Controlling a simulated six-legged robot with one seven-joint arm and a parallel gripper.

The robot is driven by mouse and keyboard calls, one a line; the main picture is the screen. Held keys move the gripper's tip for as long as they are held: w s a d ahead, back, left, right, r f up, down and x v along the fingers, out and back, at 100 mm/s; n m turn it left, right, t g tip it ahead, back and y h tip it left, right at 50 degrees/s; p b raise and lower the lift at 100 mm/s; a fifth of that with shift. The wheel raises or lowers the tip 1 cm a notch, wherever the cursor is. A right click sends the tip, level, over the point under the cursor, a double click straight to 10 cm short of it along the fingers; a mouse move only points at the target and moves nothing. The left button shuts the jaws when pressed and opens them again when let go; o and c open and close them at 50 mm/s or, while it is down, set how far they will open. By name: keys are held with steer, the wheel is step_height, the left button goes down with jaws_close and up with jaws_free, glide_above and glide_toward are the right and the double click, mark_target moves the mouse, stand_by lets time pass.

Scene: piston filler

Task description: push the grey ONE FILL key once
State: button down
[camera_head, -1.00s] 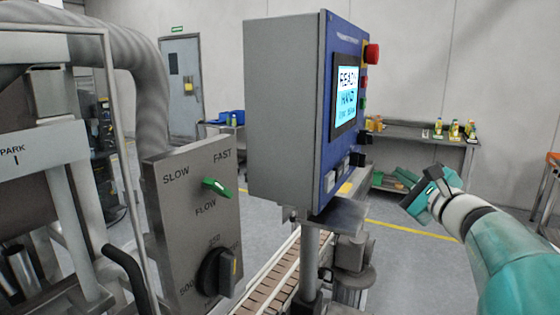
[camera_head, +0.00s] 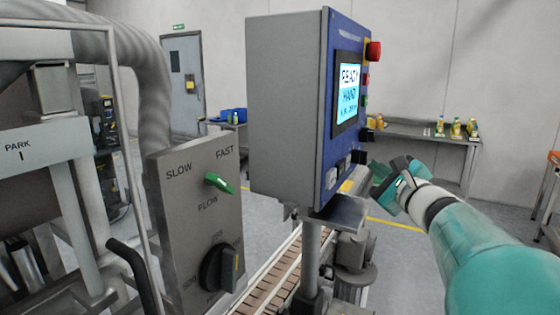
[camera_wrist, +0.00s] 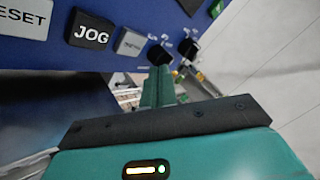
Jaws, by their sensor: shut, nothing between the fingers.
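The blue control panel (camera_head: 345,110) on the grey cabinet is seen edge-on in the head view, with its lit screen reading READY and HAND. In the wrist view, a small grey key (camera_wrist: 130,43) sits on the panel (camera_wrist: 95,60), right of the black JOG key (camera_wrist: 90,30); its lettering is too small to read. My gripper (camera_head: 378,172) is beside the panel's lower edge in the head view. In the wrist view my gripper (camera_wrist: 158,72) is shut and empty, its teal fingertips just below and right of the grey key. I cannot tell whether they touch the panel.
A white RESET key (camera_wrist: 25,17) and black knobs (camera_wrist: 188,48) flank the keys. The FLOW plate (camera_head: 197,225), a conveyor (camera_head: 275,280) and a metal shelf under the panel (camera_head: 338,212) are close by. Free room lies right.

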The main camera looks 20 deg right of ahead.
steer(key=shift+w+a, duration=0.45)
steer(key=shift+w, duration=0.15)
steer(key=shift+w+a, duration=0.4)
steer(key=shift+w, duration=0.2)
stand_by(1.1)
steer(key=shift+w+a, duration=0.25)
steer(key=shift+w, duration=0.05)
steer(key=shift+w+a, duration=0.3)
steer(key=shift+w, duration=0.05)
stand_by(0.8)
steer(key=shift+d, duration=0.1)
steer(key=shift+s+d, duration=0.45)
steer(key=shift+s, duration=0.2)
steer(key=shift+s+d, duration=0.1)
steer(key=s+d, duration=0.1)
steer(key=s, duration=0.1)
steer(key=s+d, duration=0.1)
steer(key=d, duration=0.1)
steer(key=shift+s, duration=0.4)
